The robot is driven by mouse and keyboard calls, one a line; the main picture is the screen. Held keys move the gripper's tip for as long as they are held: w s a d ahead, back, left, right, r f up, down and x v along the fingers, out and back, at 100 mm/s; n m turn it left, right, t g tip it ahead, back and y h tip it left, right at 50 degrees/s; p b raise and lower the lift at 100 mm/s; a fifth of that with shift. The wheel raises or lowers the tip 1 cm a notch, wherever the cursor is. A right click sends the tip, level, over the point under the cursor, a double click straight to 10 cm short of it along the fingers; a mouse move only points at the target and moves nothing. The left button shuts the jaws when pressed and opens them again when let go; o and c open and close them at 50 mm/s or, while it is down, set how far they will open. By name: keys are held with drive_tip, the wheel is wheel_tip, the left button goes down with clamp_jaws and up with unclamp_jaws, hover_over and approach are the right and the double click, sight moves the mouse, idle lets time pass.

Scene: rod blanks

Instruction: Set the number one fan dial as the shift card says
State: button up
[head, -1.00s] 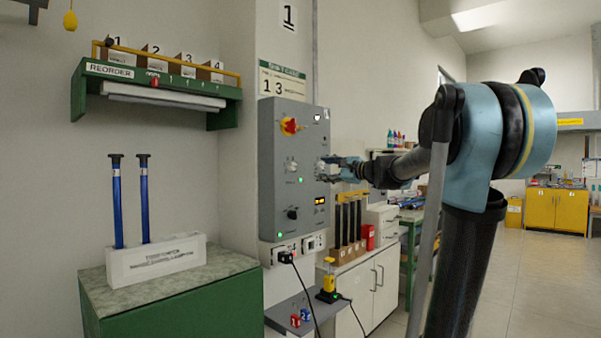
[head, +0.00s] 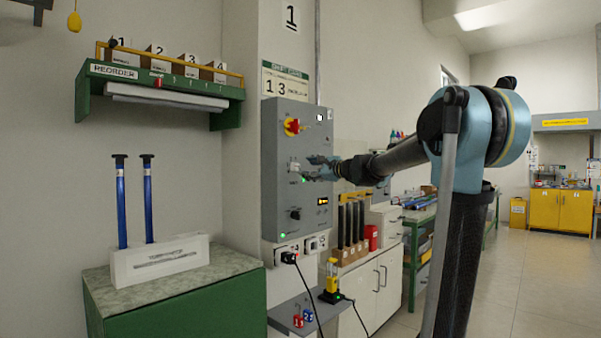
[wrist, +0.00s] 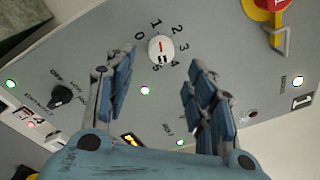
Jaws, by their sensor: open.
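The grey control panel (head: 268,165) hangs on the wall under the big 1 sign. A white fan dial (head: 294,167) is on its left side. In the wrist view this dial (wrist: 161,50) has numbers 0 to 5 around it, and its red mark points up, close to the 1. My gripper (head: 308,169) is open and empty in front of the panel. In the wrist view its two fingers (wrist: 160,75) stand apart, with the dial beyond and between their tips. I see no contact. The shift card (head: 285,82) above the panel shows a large 1 and 3; its small print is unreadable.
A red and yellow switch (head: 292,126) is above the dial and a black knob (head: 294,214) below it. A green cabinet (head: 185,310) stands at left.

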sight(298, 168)
drive_tip(key=shift+x, duration=3.1)
drive_tip(key=c, duration=1.1)
